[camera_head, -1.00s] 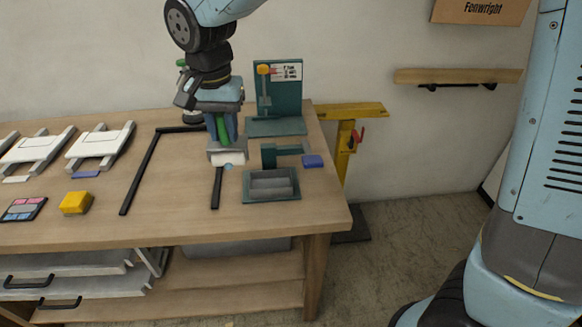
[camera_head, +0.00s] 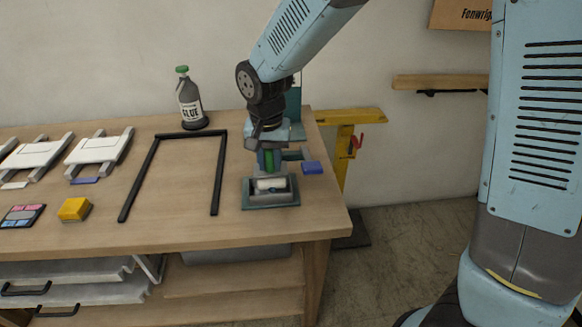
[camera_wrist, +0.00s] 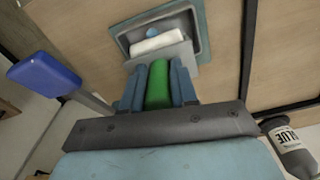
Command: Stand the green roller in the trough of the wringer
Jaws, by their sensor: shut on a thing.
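My gripper (camera_head: 268,167) is shut on the green handle of the roller (camera_head: 270,184). The roller has a white cylinder at its lower end and is held upright. In the wrist view the green handle (camera_wrist: 158,88) sits between my gripper's fingers (camera_wrist: 157,82), with the white cylinder (camera_wrist: 158,43) beyond them. The wringer (camera_head: 250,194) is a teal tray with a grey trough, and the white cylinder is over that trough. Whether it touches the trough floor cannot be told. The wringer's teal rim (camera_wrist: 203,22) also shows in the wrist view.
A lever with a blue end (camera_head: 312,168) is right of the wringer. A black frame (camera_head: 218,172) lies to its left. A glue bottle (camera_head: 190,103) stands at the back. A yellow block (camera_head: 74,209) and white-topped stands (camera_head: 100,145) are further left. The table's right edge is near.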

